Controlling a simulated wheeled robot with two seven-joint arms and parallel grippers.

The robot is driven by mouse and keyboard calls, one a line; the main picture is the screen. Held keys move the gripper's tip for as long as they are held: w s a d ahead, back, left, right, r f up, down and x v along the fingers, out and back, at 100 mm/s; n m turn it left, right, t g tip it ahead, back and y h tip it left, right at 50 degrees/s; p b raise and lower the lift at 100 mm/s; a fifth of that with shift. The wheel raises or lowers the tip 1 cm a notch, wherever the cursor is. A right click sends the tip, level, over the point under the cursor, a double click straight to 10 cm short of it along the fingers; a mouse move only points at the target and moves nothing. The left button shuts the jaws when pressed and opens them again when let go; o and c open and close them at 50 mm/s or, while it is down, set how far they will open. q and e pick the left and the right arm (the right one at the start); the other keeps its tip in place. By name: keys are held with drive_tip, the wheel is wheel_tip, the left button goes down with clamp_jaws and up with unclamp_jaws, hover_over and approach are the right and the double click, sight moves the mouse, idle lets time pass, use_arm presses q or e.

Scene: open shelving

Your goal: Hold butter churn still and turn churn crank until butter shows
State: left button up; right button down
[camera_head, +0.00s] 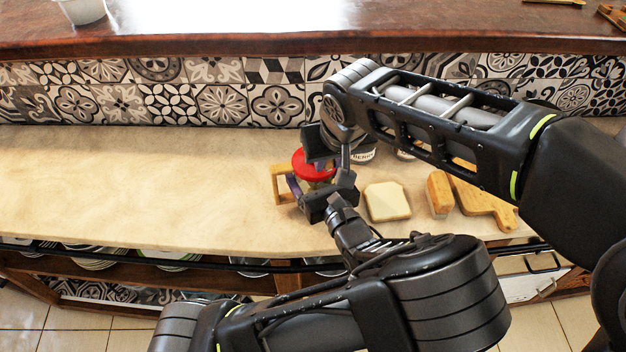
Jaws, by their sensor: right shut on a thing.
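The butter churn (314,171) stands on the pale counter, with a red top and a yellowish body partly showing. My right gripper (318,143) comes down from above at the red top. It is shut on what appears to be the churn crank, which the gripper itself hides. My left gripper (308,197) is low at the churn's front and right side, its fingers beside the body. Whether they press on it cannot be told. Whether there is butter inside cannot be seen.
A wooden frame-like piece (281,184) is just left of the churn. To the right are a bread slice (387,202), a bread-like block (439,193) and a wooden board (486,205). The counter's left side is clear; a raised ledge (200,42) runs behind.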

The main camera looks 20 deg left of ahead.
drive_tip(key=shift+s+a+m+h, duration=0.3)
drive_tip(key=shift+s+m+h, duration=0.1)
drive_tip(key=shift+m, duration=0.6)
drive_tip(key=shift+t, duration=0.3)
drive_tip(key=shift+s+a+m+h, duration=0.25)
drive_tip(key=shift+a+m+h, duration=0.1)
drive_tip(key=shift+m, duration=0.65)
drive_tip(key=shift+s+a+m+h, duration=0.2)
drive_tip(key=shift+a+m+h, duration=0.15)
drive_tip(key=shift+m, duration=0.65)
